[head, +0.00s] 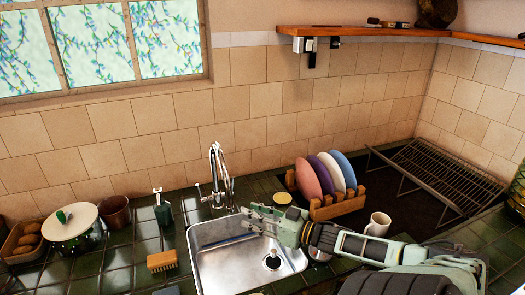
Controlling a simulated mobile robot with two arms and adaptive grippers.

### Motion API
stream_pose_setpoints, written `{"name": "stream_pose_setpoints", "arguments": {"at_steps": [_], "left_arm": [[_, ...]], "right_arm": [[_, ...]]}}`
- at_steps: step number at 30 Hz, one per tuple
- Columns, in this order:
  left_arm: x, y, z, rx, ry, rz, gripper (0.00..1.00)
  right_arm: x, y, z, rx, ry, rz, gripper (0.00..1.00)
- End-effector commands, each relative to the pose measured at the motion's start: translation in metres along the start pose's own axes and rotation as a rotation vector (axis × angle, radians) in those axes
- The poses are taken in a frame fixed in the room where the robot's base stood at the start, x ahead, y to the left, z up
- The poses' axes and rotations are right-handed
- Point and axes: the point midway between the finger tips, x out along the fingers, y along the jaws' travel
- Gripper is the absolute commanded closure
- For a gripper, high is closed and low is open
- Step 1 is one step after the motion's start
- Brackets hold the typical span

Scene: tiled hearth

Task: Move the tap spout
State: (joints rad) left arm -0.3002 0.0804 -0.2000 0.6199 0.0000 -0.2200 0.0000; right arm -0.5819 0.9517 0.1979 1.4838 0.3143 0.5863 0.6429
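The tap (216,190) is a chrome gooseneck that stands behind the metal sink (215,262), with its curved spout (217,153) at the top. A small side lever shows at its left. My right gripper (250,217) comes in from the lower right and is over the right back part of the sink, below and to the right of the spout. It looks apart from the tap. Its fingers point left, and at this size I cannot tell how far apart they are. My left gripper is not in view.
A wooden rack (340,203) with several coloured plates stands right of the sink, near a white mug (378,224). A lidded pot (72,224) stands farther left. A wooden shelf (365,31) hangs above.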

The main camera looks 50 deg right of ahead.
Motion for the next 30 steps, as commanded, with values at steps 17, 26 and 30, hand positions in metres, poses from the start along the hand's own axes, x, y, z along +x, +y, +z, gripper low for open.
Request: {"name": "stream_pose_setpoints", "arguments": {"at_steps": [17, 26, 30], "left_arm": [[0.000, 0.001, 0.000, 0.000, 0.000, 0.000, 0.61], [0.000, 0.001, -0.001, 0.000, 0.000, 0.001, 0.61], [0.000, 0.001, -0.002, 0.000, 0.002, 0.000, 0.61]], "right_arm": [[-0.028, 0.000, 0.000, 0.000, 0.001, 0.000, 0.64], [-0.028, 0.000, 0.000, 0.000, 0.000, 0.000, 0.64], [-0.028, 0.000, 0.000, 0.001, 0.000, 0.000, 0.64]]}}
